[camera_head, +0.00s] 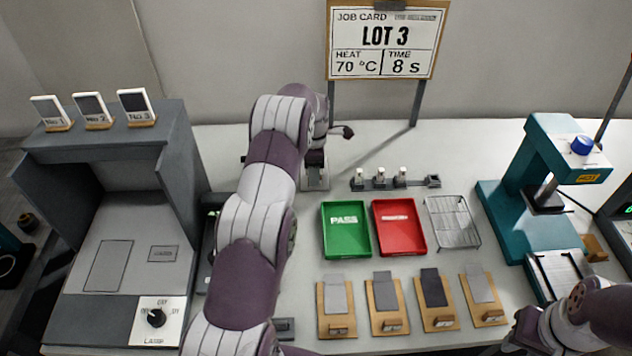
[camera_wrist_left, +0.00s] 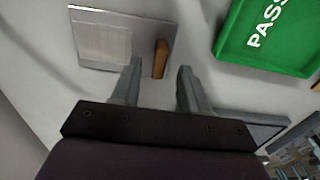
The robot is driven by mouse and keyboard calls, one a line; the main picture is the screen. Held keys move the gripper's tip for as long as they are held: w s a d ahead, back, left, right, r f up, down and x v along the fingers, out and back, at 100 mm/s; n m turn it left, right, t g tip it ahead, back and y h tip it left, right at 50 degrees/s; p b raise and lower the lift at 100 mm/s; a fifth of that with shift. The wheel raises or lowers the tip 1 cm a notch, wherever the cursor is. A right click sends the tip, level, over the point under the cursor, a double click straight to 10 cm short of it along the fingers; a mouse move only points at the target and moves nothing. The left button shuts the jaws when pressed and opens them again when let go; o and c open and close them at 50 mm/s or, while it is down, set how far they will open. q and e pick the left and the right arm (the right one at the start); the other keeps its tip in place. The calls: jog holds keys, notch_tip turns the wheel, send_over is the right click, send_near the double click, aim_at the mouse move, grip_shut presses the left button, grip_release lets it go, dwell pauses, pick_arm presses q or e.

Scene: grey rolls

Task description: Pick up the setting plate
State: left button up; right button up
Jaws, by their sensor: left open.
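The setting plate (camera_wrist_left: 88,48) appears to be the thin silvery plate with a pale ribbed panel in the left wrist view. A brown wooden grip (camera_wrist_left: 161,59) stands at its edge. My left gripper (camera_wrist_left: 160,68) is open, with the wooden grip in line between its fingertips; I cannot tell how far the fingers reach down around it. In the head view my left gripper (camera_head: 318,182) points down behind the green tray, and my arm hides most or all of the plate. My right arm shows at the lower right, its gripper out of view.
A green PASS tray (camera_head: 346,230) and a red tray (camera_head: 399,227) lie beside a wire rack (camera_head: 452,222). A holder strip (camera_head: 395,181) stands behind them, several wooden boards in front. A grey cabinet (camera_head: 108,200) is left, a teal press (camera_head: 540,190) right.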

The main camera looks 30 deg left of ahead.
pick_arm(q)
notch_tip(320, 180, down, 2)
jog(key=shift+f, duration=0.5)
grip_shut()
jog(key=shift+r, duration=0.15)
